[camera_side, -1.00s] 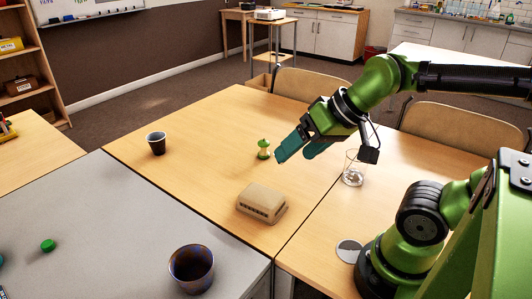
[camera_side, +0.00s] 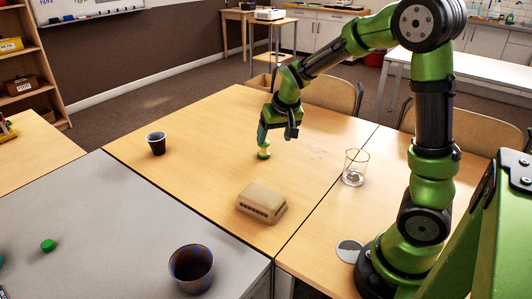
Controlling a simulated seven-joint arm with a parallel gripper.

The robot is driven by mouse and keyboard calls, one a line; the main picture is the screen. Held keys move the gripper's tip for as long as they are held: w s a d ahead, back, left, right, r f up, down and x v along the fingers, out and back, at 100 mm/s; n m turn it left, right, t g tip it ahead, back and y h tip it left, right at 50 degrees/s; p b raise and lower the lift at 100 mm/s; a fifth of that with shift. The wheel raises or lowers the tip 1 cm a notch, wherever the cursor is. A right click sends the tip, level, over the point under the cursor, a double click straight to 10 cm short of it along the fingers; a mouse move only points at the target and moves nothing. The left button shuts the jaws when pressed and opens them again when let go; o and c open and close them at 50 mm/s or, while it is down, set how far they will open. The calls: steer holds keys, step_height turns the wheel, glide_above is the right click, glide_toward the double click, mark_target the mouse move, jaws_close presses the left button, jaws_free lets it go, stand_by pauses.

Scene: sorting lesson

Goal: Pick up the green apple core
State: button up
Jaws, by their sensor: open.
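The green apple core (camera_side: 264,153) stands on the wooden table (camera_side: 200,140), left of the table's middle seam. Only its lower part shows clearly; its top is hidden by a finger. Whether the fingers touch the core cannot be told from this view.
A tan box (camera_side: 262,203) lies in front of the core. A dark cup (camera_side: 156,143) stands at the left and a clear glass (camera_side: 355,168) at the right. A blue-brown cup (camera_side: 191,268) and a green cap (camera_side: 48,245) are on the grey table (camera_side: 110,225).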

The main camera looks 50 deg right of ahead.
mark_target(265, 144)
steer(key=w+d+h, duration=0.1)
steer(key=w+d, duration=0.3)
steer(key=shift+t, duration=0.4)
steer(key=x, duration=1)
steer(key=shift+d, duration=0.4)
steer(key=shift+d+x, duration=0.15)
steer(key=shift+x, duration=1.3)
steer(key=shift+d+x, duration=0.15)
steer(key=shift+x, duration=1.25)
steer(key=shift+w+r, duration=0.1)
steer(key=shift+r, duration=0.05)
steer(key=c, duration=1)
